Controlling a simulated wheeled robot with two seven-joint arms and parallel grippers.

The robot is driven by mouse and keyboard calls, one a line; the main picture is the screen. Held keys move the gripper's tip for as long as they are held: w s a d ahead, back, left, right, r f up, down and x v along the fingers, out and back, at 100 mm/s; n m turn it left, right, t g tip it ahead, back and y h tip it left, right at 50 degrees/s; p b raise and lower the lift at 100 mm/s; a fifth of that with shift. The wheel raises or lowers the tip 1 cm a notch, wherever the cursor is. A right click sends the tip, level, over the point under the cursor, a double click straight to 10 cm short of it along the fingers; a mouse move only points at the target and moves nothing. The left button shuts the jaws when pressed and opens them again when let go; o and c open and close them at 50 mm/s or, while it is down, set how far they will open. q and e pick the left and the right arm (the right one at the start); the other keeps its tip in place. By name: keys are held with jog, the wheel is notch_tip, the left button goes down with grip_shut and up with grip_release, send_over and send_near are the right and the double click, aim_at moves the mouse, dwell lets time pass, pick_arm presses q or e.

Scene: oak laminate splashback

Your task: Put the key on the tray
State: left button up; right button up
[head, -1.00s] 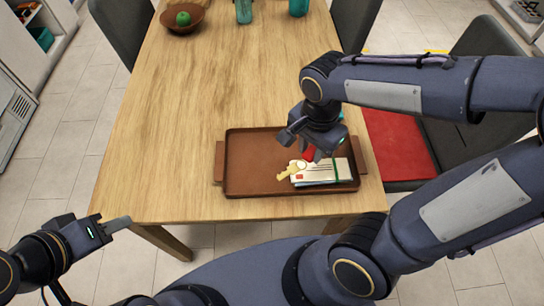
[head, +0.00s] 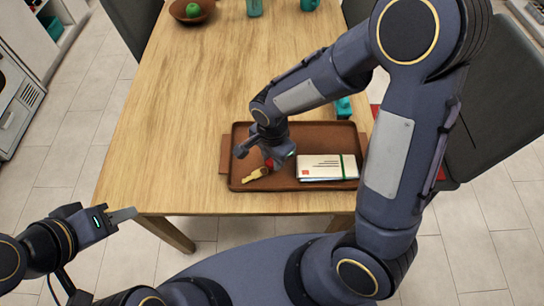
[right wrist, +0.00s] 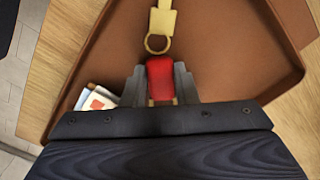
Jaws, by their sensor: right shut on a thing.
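The yellow key (head: 256,174) has a ring and a red fob (right wrist: 160,76). My right gripper (head: 268,160) is shut on the red fob, which sits between the fingers in the right wrist view (right wrist: 160,88). The yellow shaft and ring (right wrist: 158,40) stick out past the fingertips. The key is over the left part of the brown tray (head: 238,140); whether it touches the tray floor I cannot tell. My left gripper (head: 122,215) is off the table's front left corner, apart from everything; its jaw opening is unclear.
A bundle of envelopes with a green band (head: 325,168) lies in the tray's right part. A teal object (head: 343,107) stands behind the tray, partly hidden by my arm. A bowl with a green fruit (head: 192,11) is far left. The tray's left floor is mostly clear.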

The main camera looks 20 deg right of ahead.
jog(key=shift+f+b, duration=0.25)
jog(key=shift+b, duration=0.05)
jog(key=o, duration=1)
jog(key=shift+r, duration=0.1)
jog(key=shift+r+p, duration=0.4)
jog(key=shift+r, duration=0.05)
notch_tip(320, 180, up, 12)
jog(key=shift+d+f+p, duration=0.1)
jog(key=shift+f+p, duration=0.1)
jog(key=shift+p, duration=0.4)
